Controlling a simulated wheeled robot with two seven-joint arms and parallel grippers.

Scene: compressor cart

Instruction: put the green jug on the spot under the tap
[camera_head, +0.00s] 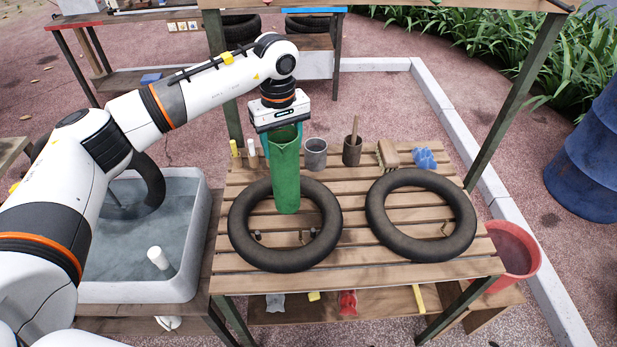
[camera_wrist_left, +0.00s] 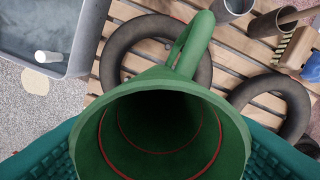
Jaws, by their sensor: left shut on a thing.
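The green jug (camera_head: 286,178) is upright in my left gripper (camera_head: 283,130), which is shut on its upper part. It hangs in front of the left inner tube on the slatted table; whether its base touches anything is unclear. In the left wrist view I look into the open mouth of the jug (camera_wrist_left: 160,135), its handle pointing away, with teal finger pads at both sides. A pale round spot (camera_wrist_left: 35,81) lies on the ground by the basin. A short white pipe (camera_wrist_left: 47,57), possibly the tap, shows beside it. My right gripper is not in view.
The water basin (camera_head: 195,240) stands left of the slatted table (camera_head: 355,185). Two black inner tubes (camera_head: 240,225) (camera_head: 375,225) lie on the table. A grey cup (camera_head: 315,153), brown pot (camera_head: 352,151), brush (camera_head: 388,154) and blue cloth (camera_head: 424,158) line its back. Table posts rise nearby.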

